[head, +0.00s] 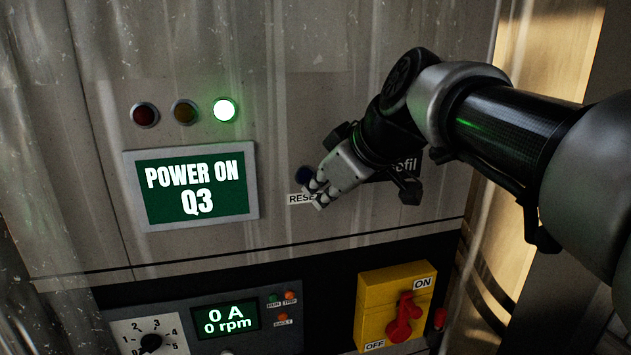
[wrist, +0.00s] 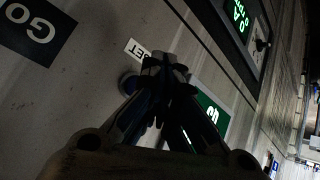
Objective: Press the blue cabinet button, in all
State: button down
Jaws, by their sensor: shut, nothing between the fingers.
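The blue button (head: 304,174) is a dark blue round knob on the grey cabinet front, above a white label that begins "RESE". My gripper (head: 318,196) is shut and empty, with its fingertips just right of and below the button, partly over the label. In the wrist view the button (wrist: 128,82) shows as a dark round shape left of my shut fingers (wrist: 163,62). I cannot tell whether the fingertips touch the panel or the button.
A lit green lamp (head: 225,109) is beside two dark lamps. A green screen (head: 196,189) reads "POWER ON Q3". Below are a yellow and red rotary switch (head: 403,315), a dial (head: 151,342) and a small display (head: 225,318) reading "0 A 0 rpm". Clear panel lies between screen and button.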

jog(key=s, duration=0.2)
jog(key=s+d+b, duration=0.1)
jog(key=shift+s, duration=0.35)
dwell(0.3)
jog(key=s+d+f+m+g+h+b, duration=0.1)
jog(key=s+d+f+m+b, duration=0.2)
jog(key=s+f, duration=0.5)
jog(key=s+d+f+m+g+h+b, duration=0.1)
jog(key=s+d+f+m+b, duration=0.3)
jog(key=f, duration=1.4)
jog(key=s+d+f+m+g+h+b, duration=0.1)
jog(key=s+d+f+m+h+b, duration=0.2)
jog(key=s+d+f+b, duration=0.3)
jog(key=s+f+b, duration=0.3)
jog(key=s+f, duration=0.2)
jog(key=f, duration=0.2)
jog(key=shift+s+f+m+b, duration=0.3)
jog(key=shift+s+f+m, duration=0.05)
jog(key=shift+s+m, duration=0.05)
